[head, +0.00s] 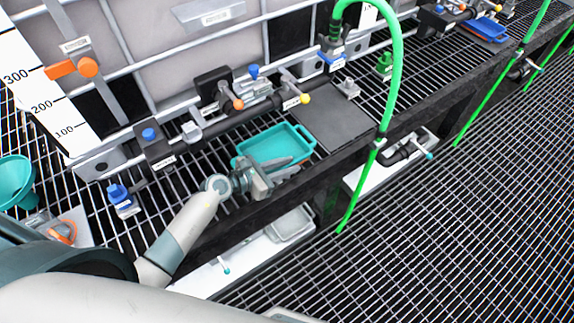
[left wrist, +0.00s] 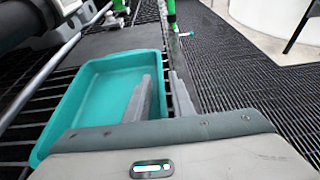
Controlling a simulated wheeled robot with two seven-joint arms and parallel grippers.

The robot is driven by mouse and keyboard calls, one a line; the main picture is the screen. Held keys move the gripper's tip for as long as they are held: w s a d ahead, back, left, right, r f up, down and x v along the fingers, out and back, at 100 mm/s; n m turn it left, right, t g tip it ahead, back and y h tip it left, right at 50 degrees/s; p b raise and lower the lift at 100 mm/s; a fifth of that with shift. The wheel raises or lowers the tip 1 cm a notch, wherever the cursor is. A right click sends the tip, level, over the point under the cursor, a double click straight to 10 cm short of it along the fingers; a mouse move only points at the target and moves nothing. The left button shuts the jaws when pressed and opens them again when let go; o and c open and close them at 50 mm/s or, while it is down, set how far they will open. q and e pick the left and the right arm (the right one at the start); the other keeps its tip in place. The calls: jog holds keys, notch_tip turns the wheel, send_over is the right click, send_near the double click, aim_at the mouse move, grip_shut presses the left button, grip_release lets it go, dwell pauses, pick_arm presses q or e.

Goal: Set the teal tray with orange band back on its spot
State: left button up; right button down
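The teal tray (head: 262,142) sits on the black grating shelf beside a dark flat plate; it also shows in the left wrist view (left wrist: 100,85), empty. A small orange patch shows at its near side, partly hidden by my gripper in the head view. My left gripper (head: 272,172) is at the tray's near long side. In the left wrist view its fingers (left wrist: 162,90) stand apart, one over the tray's inside and one outside, with the tray's wall between them. I cannot tell whether either finger touches the wall. My right gripper is not in view.
The dark flat plate (head: 335,120) right of the tray is bare. A green hose (head: 396,70) arches over the shelf's front edge. Pipes and valves (head: 232,95) line the back. A blue tray (head: 484,29) lies far right. A white lower shelf (head: 235,262) lies below.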

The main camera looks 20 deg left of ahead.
pick_arm(q)
jog(key=shift+r, duration=0.2)
jog(key=b+v, duration=0.2)
jog(key=v, duration=0.9)
jog(key=shift+s+f, duration=0.1)
jog(key=shift+f, duration=0.05)
jog(key=shift+s+a+r, duration=0.25)
jog(key=shift+s+a, duration=0.05)
jog(key=shift+s, duration=0.05)
